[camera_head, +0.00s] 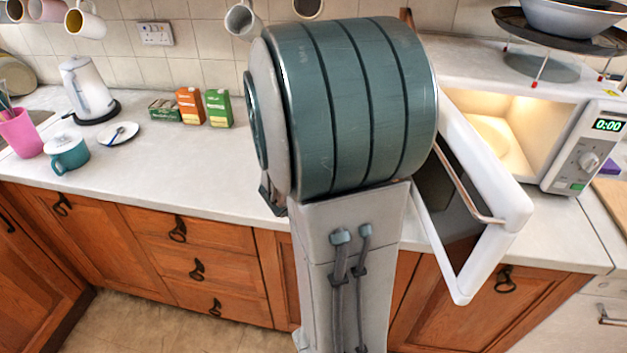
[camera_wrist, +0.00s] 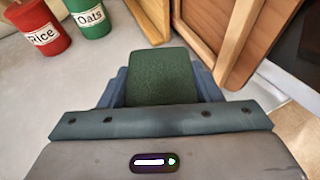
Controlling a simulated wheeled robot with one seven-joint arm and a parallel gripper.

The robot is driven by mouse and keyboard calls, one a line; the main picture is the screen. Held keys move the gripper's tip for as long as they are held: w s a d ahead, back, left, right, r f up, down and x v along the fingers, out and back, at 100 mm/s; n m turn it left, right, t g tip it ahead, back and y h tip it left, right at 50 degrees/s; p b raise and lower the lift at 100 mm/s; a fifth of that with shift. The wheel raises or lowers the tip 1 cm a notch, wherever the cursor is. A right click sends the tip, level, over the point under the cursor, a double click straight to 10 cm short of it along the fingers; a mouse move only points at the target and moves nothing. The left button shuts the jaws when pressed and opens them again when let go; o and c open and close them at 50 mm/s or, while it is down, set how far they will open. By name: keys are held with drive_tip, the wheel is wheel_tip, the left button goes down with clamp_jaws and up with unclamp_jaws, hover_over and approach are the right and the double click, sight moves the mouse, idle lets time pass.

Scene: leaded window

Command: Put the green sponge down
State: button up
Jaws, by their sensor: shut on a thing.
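The green sponge (camera_wrist: 161,72) is a dark green block in the middle of the wrist view. My gripper (camera_wrist: 162,88) is shut on it, with a blue-grey finger along each side. The sponge's far end sticks out past the fingers over a pale worktop (camera_wrist: 75,95). I cannot tell whether it touches the worktop or hangs above it. In the head view my own arm fills the middle and hides the gripper and sponge.
In the wrist view, a red Rice tin (camera_wrist: 38,27) and green Oats tin (camera_wrist: 90,15) stand upper left, with wooden boards (camera_wrist: 240,35) at right. In the head view, the open microwave door (camera_head: 510,215) juts over the worktop edge. The left worktop (camera_head: 190,165) has clear room.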

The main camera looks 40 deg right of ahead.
drive_tip(key=w+f, duration=0.2)
drive_tip(key=w, duration=0.1)
drive_tip(key=w+d+f+p, duration=0.1)
drive_tip(key=w+f, duration=0.1)
drive_tip(key=w, duration=0.2)
drive_tip(key=w+d+f, duration=0.1)
drive_tip(key=w+f, duration=0.2)
drive_tip(key=w, duration=0.1)
drive_tip(key=shift+w, duration=0.1)
drive_tip(key=shift+f+p, duration=0.4)
drive_tip(key=shift+f, duration=1.55)
drive_tip(key=shift+f, duration=0.1)
drive_tip(key=shift+f+b, duration=0.15)
drive_tip(key=shift+b, duration=0.15)
drive_tip(key=o, duration=0.9)
